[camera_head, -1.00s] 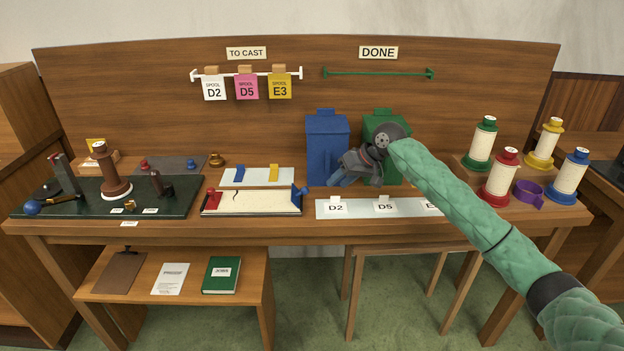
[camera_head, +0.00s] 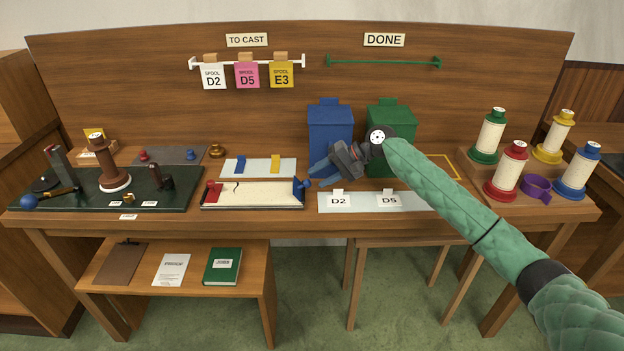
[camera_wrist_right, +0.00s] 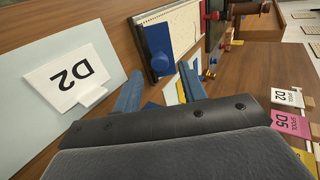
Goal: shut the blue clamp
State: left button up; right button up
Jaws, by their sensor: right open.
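The blue clamp (camera_head: 301,189) sits at the right end of the shallow cream tray (camera_head: 252,206). It shows in the right wrist view (camera_wrist_right: 159,47) as a dark blue block, beyond my fingertips; its lever position is hard to make out. My right gripper (camera_head: 320,170) is open, with nothing seen between its fingers, just right of the blue clamp and apart from it. Its two blue-grey fingers show in the right wrist view (camera_wrist_right: 160,84). A red clamp (camera_head: 213,191) is at the tray's left end. My left gripper is not in view.
Blue (camera_head: 330,128) and green (camera_head: 390,120) bins stand behind my right gripper. A pale strip (camera_head: 362,205) with D2 and D5 cards lies in front. A pale plate (camera_head: 257,174) with blue and yellow pieces lies behind the tray. Colored spools (camera_head: 507,172) stand at right.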

aim_at(310, 182)
jog(key=x, duration=0.3)
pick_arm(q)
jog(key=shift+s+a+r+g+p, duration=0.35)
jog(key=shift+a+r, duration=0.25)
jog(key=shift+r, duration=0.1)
pick_arm(e)
jog(key=shift+a+f, duration=0.2)
jog(key=shift+f, duration=0.05)
jog(key=shift+c, duration=0.4)
grip_shut()
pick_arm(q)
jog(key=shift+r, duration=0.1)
